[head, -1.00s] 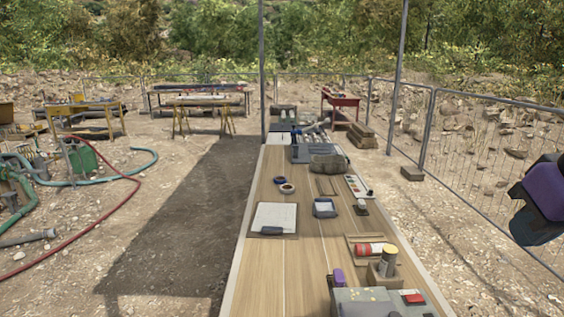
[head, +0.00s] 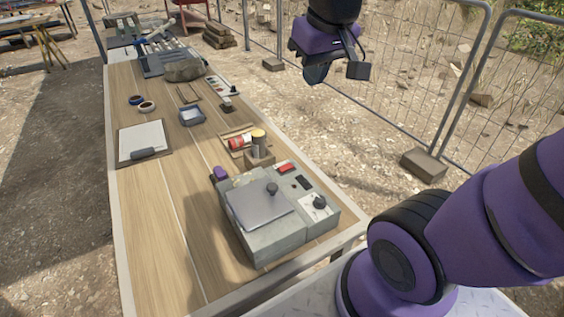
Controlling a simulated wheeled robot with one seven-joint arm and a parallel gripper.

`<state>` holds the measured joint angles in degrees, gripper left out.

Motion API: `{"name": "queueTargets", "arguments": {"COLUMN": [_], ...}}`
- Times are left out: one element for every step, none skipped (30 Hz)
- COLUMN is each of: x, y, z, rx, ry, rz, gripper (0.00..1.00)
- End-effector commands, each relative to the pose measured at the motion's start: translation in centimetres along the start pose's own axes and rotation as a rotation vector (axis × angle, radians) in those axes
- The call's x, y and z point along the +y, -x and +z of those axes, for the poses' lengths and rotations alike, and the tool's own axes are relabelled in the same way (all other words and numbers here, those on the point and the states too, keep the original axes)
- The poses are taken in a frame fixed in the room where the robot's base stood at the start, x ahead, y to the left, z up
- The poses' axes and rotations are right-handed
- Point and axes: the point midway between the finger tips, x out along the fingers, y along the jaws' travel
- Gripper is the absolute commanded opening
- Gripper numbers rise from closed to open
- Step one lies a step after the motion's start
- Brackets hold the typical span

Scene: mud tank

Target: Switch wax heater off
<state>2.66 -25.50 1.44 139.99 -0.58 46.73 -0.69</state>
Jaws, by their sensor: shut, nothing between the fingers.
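The wax heater (head: 290,225) is a grey box at the near end of the long wooden table. A flat grey lid (head: 258,205) with a dark knob covers its left part. Its right panel carries a red switch (head: 286,168), a small dark rectangle (head: 302,182) and a black dial (head: 319,202) on a pale plate. The switch position is too small to tell. My gripper (head: 317,76) is in the air at the top of the head view, above and apart from the heater. It is shut and empty, and its fingertips are hard to make out.
A wooden holder with a red-labelled can (head: 240,142) and a yellow-topped cylinder (head: 258,138) stand just behind the heater. A clipboard (head: 142,140) and a blue-grey tray (head: 192,116) lie farther left. Wire fencing (head: 440,80) runs along the right. Bare planks lie left of the heater.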

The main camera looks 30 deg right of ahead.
Motion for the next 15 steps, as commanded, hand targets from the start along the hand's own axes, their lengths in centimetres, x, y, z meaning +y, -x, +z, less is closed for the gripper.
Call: {"name": "queueTargets", "arguments": {"x": [0.1,0.2,0.3,0.3,0.4,0.5,0.6,0.7,0.8,0.8,0.9,1.0,1.1,1.2,1.3], "y": [-0.9,-1.4,-2.1,-2.6,-3.1,-3.9,-4.4,-4.9,-5.7,-6.3,-6.9,-7.7,-8.3,-9.0,-9.8], "z": [-0.7,-1.1,-1.7,-2.1,-2.5,-3.0,-3.3,-3.7,-4.2,-4.5,-4.8,-5.2,-5.5,-5.8,-6.2], "rx": [-0.019,-0.028,-0.040,-0.048,-0.056,-0.068,-0.077,-0.085,-0.096,-0.105,-0.113,-0.125,-0.133,-0.141,-0.152], "ry": [0.000,0.000,0.000,0.000,0.000,0.000,0.000,0.000,0.001,0.001,0.001,0.002,0.002,0.002,0.002], "rz": [0.002,0.002,0.003,0.004,0.005,0.005,0.006,0.006,0.006,0.006,0.006,0.006,0.006,0.005,0.005], "gripper": [0.00,0.00,0.00,0.00,0.00,0.00,0.00,0.00,0.00,0.00,0.00,0.00,0.00,0.00,0.00]}}
